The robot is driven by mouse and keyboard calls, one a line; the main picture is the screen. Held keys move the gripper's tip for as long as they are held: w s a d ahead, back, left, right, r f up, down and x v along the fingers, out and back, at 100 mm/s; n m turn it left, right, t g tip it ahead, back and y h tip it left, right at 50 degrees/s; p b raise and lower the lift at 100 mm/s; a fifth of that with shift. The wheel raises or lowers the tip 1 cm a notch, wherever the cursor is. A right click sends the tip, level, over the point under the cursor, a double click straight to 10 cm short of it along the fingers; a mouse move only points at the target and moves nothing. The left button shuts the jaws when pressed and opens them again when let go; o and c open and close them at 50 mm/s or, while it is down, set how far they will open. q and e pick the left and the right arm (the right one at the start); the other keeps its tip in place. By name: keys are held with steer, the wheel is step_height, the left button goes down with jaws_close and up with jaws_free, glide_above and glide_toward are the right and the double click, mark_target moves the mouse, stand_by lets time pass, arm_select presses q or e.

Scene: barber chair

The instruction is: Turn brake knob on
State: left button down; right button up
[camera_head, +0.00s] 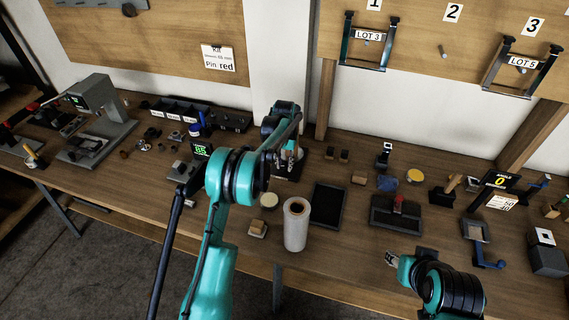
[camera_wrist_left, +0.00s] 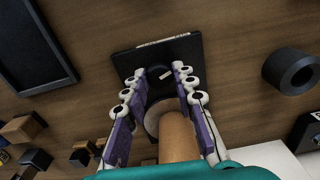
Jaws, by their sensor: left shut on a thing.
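In the left wrist view, a dark square base (camera_wrist_left: 125,65) with a pale label strip along its far edge lies on the wooden bench. A round black part with a small white mark (camera_wrist_left: 182,74) stands on it. A tan rounded handle (camera_wrist_left: 177,135) with a grey collar sits between the purple-padded fingers of my left gripper (camera_wrist_left: 168,100), which is shut on it. In the head view my left gripper (camera_head: 289,152) is over the dark base, which is mostly hidden behind the arm. My right gripper (camera_head: 392,259) is low near the bench's front edge, its fingers too small to read.
A white roll (camera_head: 297,224) stands upright in front of the left gripper, beside a black tray (camera_head: 327,206). A black ring (camera_wrist_left: 291,74) lies right of the base. Several small blocks and fixtures crowd the bench.

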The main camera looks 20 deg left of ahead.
mark_target(284, 166)
arm_select(q)
steer(key=shift+m, duration=2)
steer(key=c, duration=1.2)
jaws_free()
steer(key=shift+r, duration=0.1)
step_height(284, 166, up, 12)
